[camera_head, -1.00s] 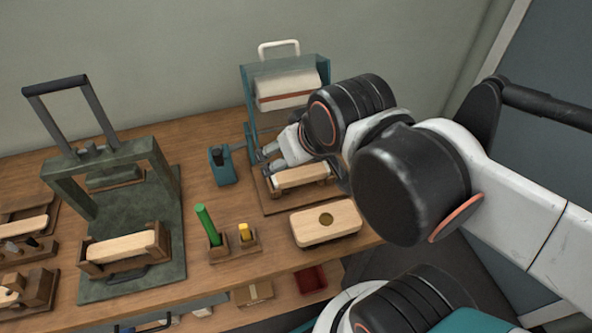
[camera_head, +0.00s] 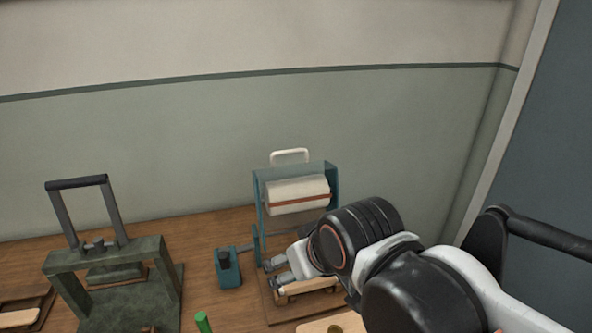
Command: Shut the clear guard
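The clear guard (camera_head: 331,176) shows as a thin see-through panel at the top of the teal-framed machine, with a white handle (camera_head: 290,156) standing up behind it. A white roller with a reddish-brown stripe (camera_head: 298,195) hangs inside the frame. My gripper (camera_head: 276,273) is low in front of the frame, above a light wooden block (camera_head: 310,286) on the machine's base. It is apart from the guard's handle. The arm hides part of the machine's right side, and I cannot tell whether the fingers hold anything.
A small teal box with a dark top (camera_head: 228,268) stands left of the machine. A dark green press with a tall handle (camera_head: 110,271) is farther left. A green rod (camera_head: 203,322) shows at the bottom edge. The wall is close behind the bench.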

